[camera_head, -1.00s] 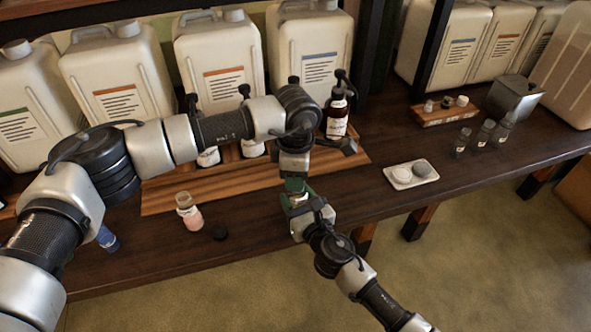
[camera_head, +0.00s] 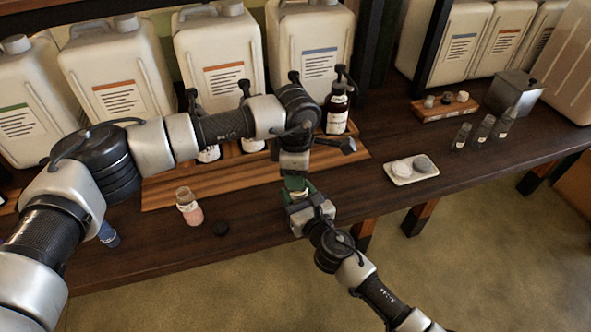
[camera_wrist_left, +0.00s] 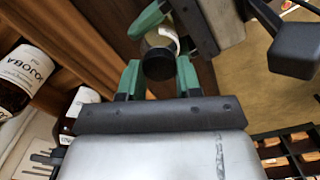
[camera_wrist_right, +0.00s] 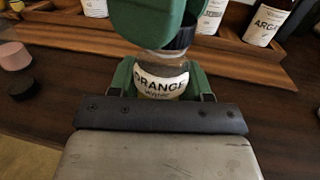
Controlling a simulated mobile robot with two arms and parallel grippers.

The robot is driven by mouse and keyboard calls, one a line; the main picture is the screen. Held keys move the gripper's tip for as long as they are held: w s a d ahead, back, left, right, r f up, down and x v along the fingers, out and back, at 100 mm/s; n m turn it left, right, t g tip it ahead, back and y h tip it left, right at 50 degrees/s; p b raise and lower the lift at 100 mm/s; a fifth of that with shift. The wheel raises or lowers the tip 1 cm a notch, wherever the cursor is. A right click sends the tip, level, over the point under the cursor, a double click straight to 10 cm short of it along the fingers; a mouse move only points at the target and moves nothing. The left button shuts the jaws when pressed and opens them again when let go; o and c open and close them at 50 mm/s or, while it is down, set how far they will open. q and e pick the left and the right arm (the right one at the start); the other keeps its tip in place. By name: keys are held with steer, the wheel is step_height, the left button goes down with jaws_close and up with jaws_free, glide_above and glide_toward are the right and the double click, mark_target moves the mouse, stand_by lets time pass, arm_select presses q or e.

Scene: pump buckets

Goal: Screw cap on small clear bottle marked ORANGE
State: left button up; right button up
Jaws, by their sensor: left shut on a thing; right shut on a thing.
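A small clear bottle with a white label reading ORANGE (camera_wrist_right: 160,82) stands between the green fingers of my right gripper (camera_wrist_right: 163,85), which is shut on it. A black cap (camera_wrist_right: 178,40) sits at the bottle's mouth, partly hidden by green fingers coming from above. In the left wrist view, the black cap (camera_wrist_left: 158,62) lies between the green fingers of my left gripper (camera_wrist_left: 158,80), which is shut on it. Whether the threads are engaged cannot be seen. In the head view, both grippers meet near the table's front edge, left one (camera_head: 295,180) above right one (camera_head: 300,198).
A pink bottle (camera_head: 189,210) and a loose black cap (camera_head: 221,229) stand left of the grippers. A wooden rack (camera_head: 190,178) with pump bottles is behind. A white tray (camera_head: 398,180) with two round pieces lies right. The table (camera_head: 340,205) is clear between.

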arm_select(q)
steer(key=m, duration=0.7)
steer(key=shift+w, duration=0.15)
steer(key=m, duration=0.6)
steer(key=shift+d, duration=0.15)
steer(key=m, duration=0.6)
steer(key=shift+w+d+f+m, duration=0.1)
steer(key=shift+m, duration=0.3)
steer(key=m, duration=0.6)
steer(key=shift+d, duration=0.1)
steer(key=o, duration=0.9)
steer(key=shift+r, duration=2.25)
